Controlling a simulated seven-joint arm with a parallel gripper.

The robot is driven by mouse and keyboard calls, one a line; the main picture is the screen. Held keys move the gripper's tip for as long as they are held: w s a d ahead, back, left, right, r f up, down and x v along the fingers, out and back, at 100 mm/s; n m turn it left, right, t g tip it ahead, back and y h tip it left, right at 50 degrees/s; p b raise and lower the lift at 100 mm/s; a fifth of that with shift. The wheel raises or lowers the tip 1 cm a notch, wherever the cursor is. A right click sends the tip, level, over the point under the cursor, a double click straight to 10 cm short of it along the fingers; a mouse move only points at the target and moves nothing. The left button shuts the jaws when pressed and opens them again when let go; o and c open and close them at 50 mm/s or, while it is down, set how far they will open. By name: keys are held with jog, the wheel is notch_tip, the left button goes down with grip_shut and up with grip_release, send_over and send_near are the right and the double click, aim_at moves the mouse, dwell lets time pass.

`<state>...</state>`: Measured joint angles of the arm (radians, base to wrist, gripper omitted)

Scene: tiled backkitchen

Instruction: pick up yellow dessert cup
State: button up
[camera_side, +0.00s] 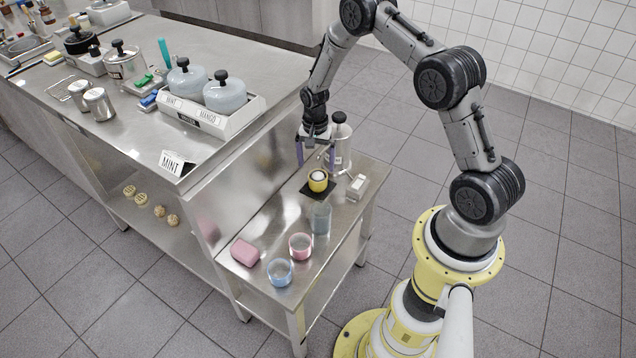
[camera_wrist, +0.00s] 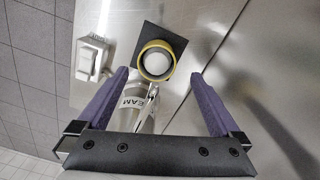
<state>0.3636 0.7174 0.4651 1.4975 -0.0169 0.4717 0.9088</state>
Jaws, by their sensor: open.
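The yellow dessert cup (camera_side: 318,182) stands upright on a small black mat (camera_side: 306,189) on the low steel side table. It has a white rounded filling. In the wrist view the yellow cup (camera_wrist: 142,65) is seen from above on its black mat (camera_wrist: 177,43), just beyond the fingertips and roughly between their lines. My gripper (camera_side: 315,163) is open and empty, its two purple fingers pointing down above and behind the cup. In the wrist view my gripper (camera_wrist: 160,78) shows both fingers spread wide, with nothing held.
A steel canister (camera_side: 341,145) with a black knob stands close behind my gripper. A white and metal box (camera_side: 357,187) is right of the cup. A clear glass (camera_side: 320,217), pink cup (camera_side: 300,246), blue cup (camera_side: 280,271) and pink block (camera_side: 245,252) stand nearer the front. The taller counter (camera_side: 190,150) rises at left.

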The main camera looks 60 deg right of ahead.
aim_at(318, 172)
jog(key=shift+s+d+f, duration=0.15)
jog(key=shift+f, duration=1.15)
jog(key=shift+s+d+f, duration=0.1)
jog(key=shift+f, duration=1.2)
jog(key=c, duration=1.5)
jog(key=shift+o, duration=0.2)
jog(key=shift+r, duration=0.1)
